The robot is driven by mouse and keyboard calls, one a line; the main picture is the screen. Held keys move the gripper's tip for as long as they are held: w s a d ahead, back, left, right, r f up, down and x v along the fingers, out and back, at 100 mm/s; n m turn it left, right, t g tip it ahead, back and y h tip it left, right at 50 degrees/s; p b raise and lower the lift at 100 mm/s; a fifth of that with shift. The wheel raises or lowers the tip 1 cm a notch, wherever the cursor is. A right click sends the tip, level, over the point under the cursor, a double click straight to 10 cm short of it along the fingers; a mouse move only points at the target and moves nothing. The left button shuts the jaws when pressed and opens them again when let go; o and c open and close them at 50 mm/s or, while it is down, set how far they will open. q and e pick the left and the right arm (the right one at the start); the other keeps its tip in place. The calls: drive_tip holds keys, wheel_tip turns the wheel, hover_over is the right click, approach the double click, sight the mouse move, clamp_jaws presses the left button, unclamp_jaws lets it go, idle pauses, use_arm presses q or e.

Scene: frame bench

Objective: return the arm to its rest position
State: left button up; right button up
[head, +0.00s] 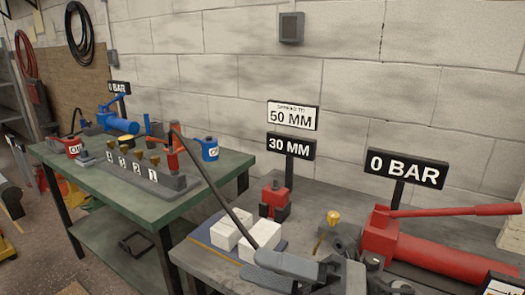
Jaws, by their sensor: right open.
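My right gripper (264,268) is at the bottom middle of the head view, over the front of the grey bench (200,262). Its grey fingers point left and are apart, with nothing seen held between them. White blocks (231,230) lie just behind the fingers. My right wrist shows at the lower edge and the rest of that arm is out of view. My left gripper is not seen.
A red pump (430,252) is right of my gripper. A gold-topped fitting (333,218) and a red-and-black device (274,200) stand behind it. A long dark bar (215,188) slopes down towards the fingers. A green bench (222,168) with valves is at left.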

drive_tip(key=w+d+f+m+t+h, duration=0.2)
drive_tip(key=d+f+m+t+h, duration=0.35)
drive_tip(key=m, duration=0.85)
drive_tip(key=w+d+f+m+t+h, duration=0.3)
drive_tip(key=f+m+t+h, duration=0.35)
drive_tip(key=m+t, duration=0.55)
drive_tip(key=s+d+f+m+g+h, duration=0.2)
drive_tip(key=s+f+m+g+h, duration=0.1)
drive_tip(key=f, duration=0.5)
drive_tip(key=s+d+f+m+g+h+p, duration=0.1)
drive_tip(key=s+d+f+m+g+h, duration=0.1)
drive_tip(key=s+f+m+g, duration=0.3)
drive_tip(key=s+f+m+h, duration=0.1)
drive_tip(key=s+f+m, duration=0.2)
drive_tip(key=m, duration=0.1)
drive_tip(key=shift+d+h, duration=0.25)
drive_tip(key=shift+h, duration=0.15)
